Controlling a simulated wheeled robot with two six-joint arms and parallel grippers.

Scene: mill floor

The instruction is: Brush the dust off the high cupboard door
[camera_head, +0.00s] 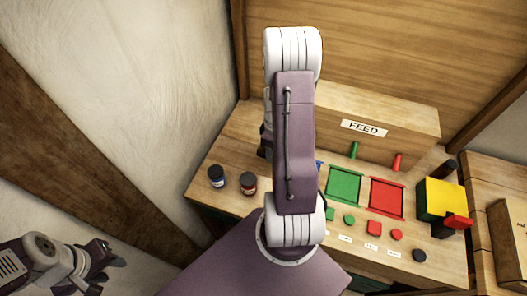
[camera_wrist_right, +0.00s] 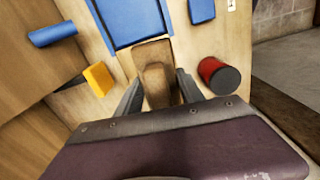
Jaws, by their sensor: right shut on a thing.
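My right gripper (camera_wrist_right: 158,88) shows in the right wrist view, its two dark fingers shut on a brown wooden piece (camera_wrist_right: 155,78). This looks like the brush's handle; no bristles show. In the head view my right arm rises through the middle and hides its gripper and the held piece. My left gripper (camera_head: 103,262) is at the lower left, away from the bench, with nothing seen in it; its finger gap is unclear. A large wooden panel (camera_head: 400,50) stands behind the bench. I cannot tell whether it is the cupboard door, and no dust is clear.
The wooden bench (camera_head: 225,160) carries a box labelled FEED (camera_head: 400,115), a green tray (camera_head: 344,186), a red tray (camera_head: 387,199), small blocks, two jars (camera_head: 248,183) and a yellow block (camera_head: 440,197). A blue tray (camera_wrist_right: 130,20) lies near my right gripper. A wall stands at left.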

